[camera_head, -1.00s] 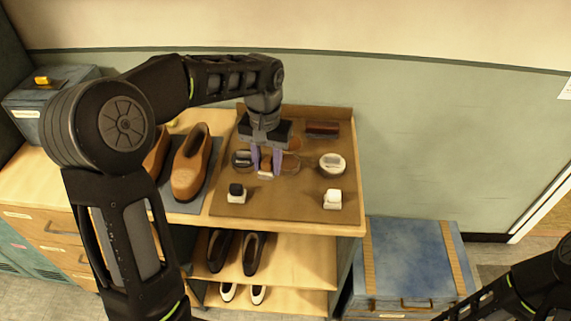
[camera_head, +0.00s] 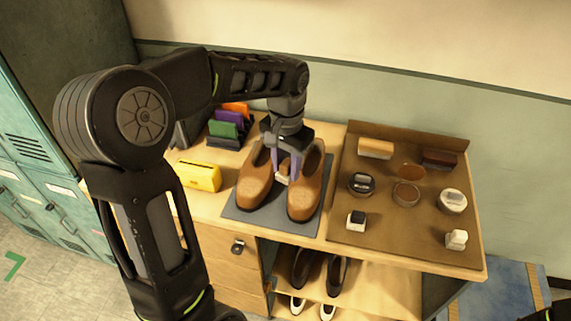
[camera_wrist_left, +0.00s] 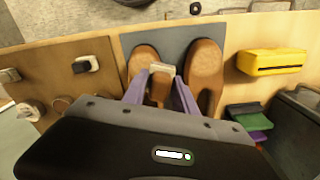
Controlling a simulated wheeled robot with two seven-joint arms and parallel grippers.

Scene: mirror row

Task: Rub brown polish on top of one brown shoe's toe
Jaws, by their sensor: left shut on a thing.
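A pair of brown shoes stands on a grey mat (camera_head: 243,214): the left shoe (camera_head: 255,190) and the right shoe (camera_head: 304,198), toes toward me. My left gripper (camera_head: 287,172) is shut on a small pale-ended applicator (camera_head: 282,180), held between the two shoes. An open brown polish tin (camera_head: 406,194) stands on the brown tray (camera_head: 390,235).
The tray also holds a black tin (camera_head: 362,184), a white tin (camera_head: 453,200), a black-topped dauber (camera_head: 356,220), a white dauber (camera_head: 456,239) and brushes (camera_head: 376,148). A yellow box (camera_head: 198,177) is left of the mat. Dark shoes (camera_head: 335,272) are on the shelf below.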

